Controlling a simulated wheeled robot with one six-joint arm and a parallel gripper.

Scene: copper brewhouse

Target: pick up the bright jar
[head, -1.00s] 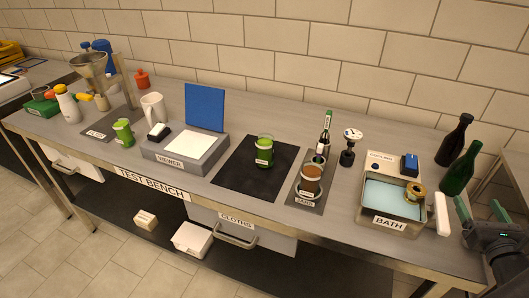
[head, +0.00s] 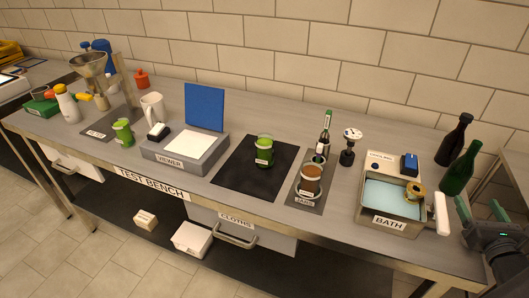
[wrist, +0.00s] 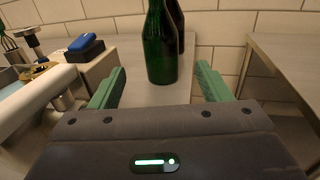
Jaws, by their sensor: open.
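A green jar (head: 264,150) with a pale label stands upright on the black mat (head: 237,177). A brown jar (head: 311,180) stands on the tray labelled JARS (head: 304,202), right of the mat. Another bright green jar (head: 123,133) stands at the left, beside the viewer box. I cannot tell for sure which one is called bright. My gripper (head: 481,210) is open and empty at the right end of the bench, far from all these jars. In the wrist view its green fingers (wrist: 161,80) are apart, with a dark green bottle (wrist: 160,45) beyond them.
The bath (head: 364,215) with pale blue liquid and a white handle stands between my gripper and the jars. Two dark bottles (head: 459,172) stand behind my gripper. A slim bottle (head: 325,128) and a gauge (head: 348,150) stand behind the JARS tray. The viewer (head: 182,160) is left of the mat.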

